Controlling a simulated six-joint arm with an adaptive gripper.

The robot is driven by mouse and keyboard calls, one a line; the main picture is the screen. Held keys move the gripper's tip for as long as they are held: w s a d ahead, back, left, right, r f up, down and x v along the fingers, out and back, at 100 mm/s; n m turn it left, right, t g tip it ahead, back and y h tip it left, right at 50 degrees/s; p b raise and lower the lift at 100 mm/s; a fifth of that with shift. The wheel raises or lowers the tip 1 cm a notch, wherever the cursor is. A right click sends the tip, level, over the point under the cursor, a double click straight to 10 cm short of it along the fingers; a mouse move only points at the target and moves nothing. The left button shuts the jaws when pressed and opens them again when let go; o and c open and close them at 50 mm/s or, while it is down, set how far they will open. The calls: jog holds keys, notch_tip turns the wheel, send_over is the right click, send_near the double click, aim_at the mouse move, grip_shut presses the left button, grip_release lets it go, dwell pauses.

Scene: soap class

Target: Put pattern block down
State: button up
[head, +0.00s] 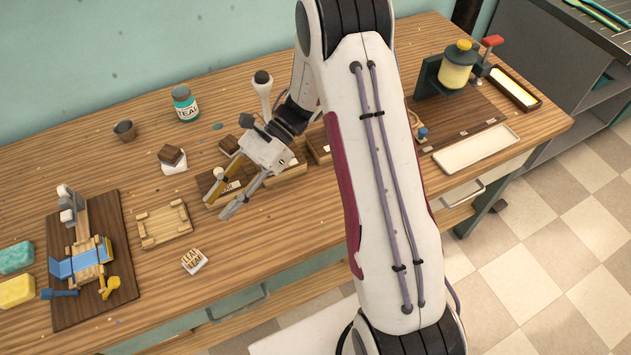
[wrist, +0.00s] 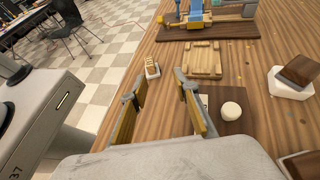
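A small pale block with dark lettering (head: 193,261) stands on the table near its front edge; it looks like the pattern block, but I cannot be sure. It also shows in the wrist view (wrist: 152,69), beyond my fingertips and apart from them. My gripper (head: 217,206) is open, its two yellow-padded fingers spread with nothing seen between them. In the wrist view my gripper (wrist: 156,88) has bare table between its fingers. A shallow wooden tray (head: 164,226) lies left of my gripper, behind the lettered block; it is empty and also in the wrist view (wrist: 203,61).
A dark board with tools (head: 95,292) and two sponges (head: 16,258) are at the left. A teal-labelled jar (head: 186,105), a small cup (head: 125,131) and a brown block on a white dish (head: 171,156) stand behind. Table around the lettered block is clear.

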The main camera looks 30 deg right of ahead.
jog(key=w+r+m+t, duration=0.1)
jog(key=w+m, duration=0.1)
jog(key=w+r+m+t, duration=0.1)
jog(key=w+m+t, duration=0.1)
jog(key=w, duration=0.1)
jog(key=w+r+m+t+h, duration=0.1)
jog(key=w+r+t, duration=0.1)
jog(key=w, duration=0.1)
jog(key=shift+w+a+r+m, duration=0.1)
jog(key=shift+a+m, duration=0.25)
jog(key=shift+m, duration=0.05)
jog(key=w+d+r+m+t+h, duration=0.3)
jog(key=w+d+r+m+t, duration=0.15)
jog(key=r+m, duration=0.3)
jog(key=w+d+r+m+t+h, duration=0.3)
jog(key=w+d+r+m+t, duration=0.15)
jog(key=r+m, duration=0.3)
jog(key=s+d+r+m+t+h, duration=0.2)
jog(key=s+d+r+m+h, duration=0.6)
jog(key=m, duration=0.7)
jog(key=s+a+f+m+g+y, duration=0.1)
jog(key=s+f+m+g, duration=0.2)
jog(key=s+m, duration=0.7)
jog(key=s+a+f+m+g+y, duration=0.1)
jog(key=s+f+m+g, duration=0.2)
jog(key=s+m, duration=0.8)
jog(key=s+f, duration=0.1)
jog(key=s, duration=0.5)
jog(key=shift+s+a+m+y, duration=0.2)
jog(key=shift+s+m+y, duration=0.1)
